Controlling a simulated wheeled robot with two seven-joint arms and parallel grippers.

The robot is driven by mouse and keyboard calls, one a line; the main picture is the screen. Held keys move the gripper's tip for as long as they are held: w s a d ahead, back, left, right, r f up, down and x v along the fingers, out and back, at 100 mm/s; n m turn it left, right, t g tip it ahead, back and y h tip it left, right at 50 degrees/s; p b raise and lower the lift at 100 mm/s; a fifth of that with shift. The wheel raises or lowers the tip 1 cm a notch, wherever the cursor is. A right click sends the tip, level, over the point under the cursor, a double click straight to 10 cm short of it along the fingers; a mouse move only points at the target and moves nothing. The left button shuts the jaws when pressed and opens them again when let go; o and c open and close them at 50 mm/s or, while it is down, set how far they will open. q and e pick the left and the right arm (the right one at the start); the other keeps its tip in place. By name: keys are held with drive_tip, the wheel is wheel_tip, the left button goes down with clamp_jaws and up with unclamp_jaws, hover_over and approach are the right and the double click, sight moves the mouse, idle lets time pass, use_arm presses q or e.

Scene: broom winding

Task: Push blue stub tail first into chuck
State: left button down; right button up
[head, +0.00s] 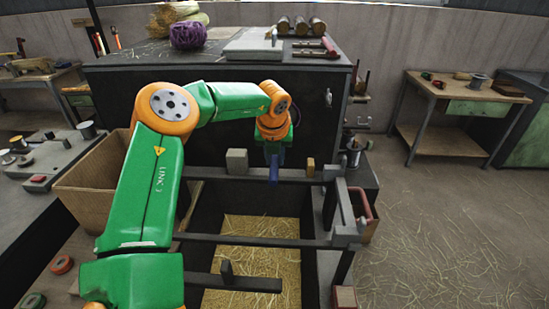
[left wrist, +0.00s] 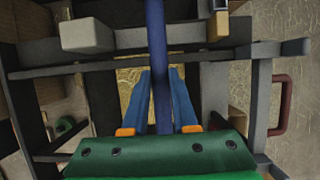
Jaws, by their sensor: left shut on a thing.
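The blue stub (left wrist: 157,45) is a long dark blue bar running up the middle of the left wrist view. My left gripper (left wrist: 160,78) is shut on it, one finger on each side. In the head view my left gripper (head: 274,153) points down at the rear crossbar of the dark frame, with blue (head: 274,173) showing below it. I cannot tell whether the stub touches the crossbar. A grey fitting (head: 346,236) sits on the frame's right side; I cannot tell whether it is the chuck. My right gripper is not in view.
A pale block (head: 237,161) and a small tan block (head: 310,167) stand at the rear crossbar, left and right of my gripper. A red handle (head: 368,207) sticks out on the right. Straw (head: 255,245) lies inside the frame. A brown bin (head: 90,185) stands left.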

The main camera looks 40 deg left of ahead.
use_arm(q)
drive_tip(key=shift+w, duration=0.1)
idle(0.3)
drive_tip(key=shift+w+a, duration=0.25)
drive_tip(key=c, duration=0.6)
unclamp_jaws()
drive_tip(key=b+v, duration=0.1)
drive_tip(key=v, duration=0.6)
drive_tip(key=shift+r+b, duration=0.15)
drive_tip(key=shift+b, duration=0.15)
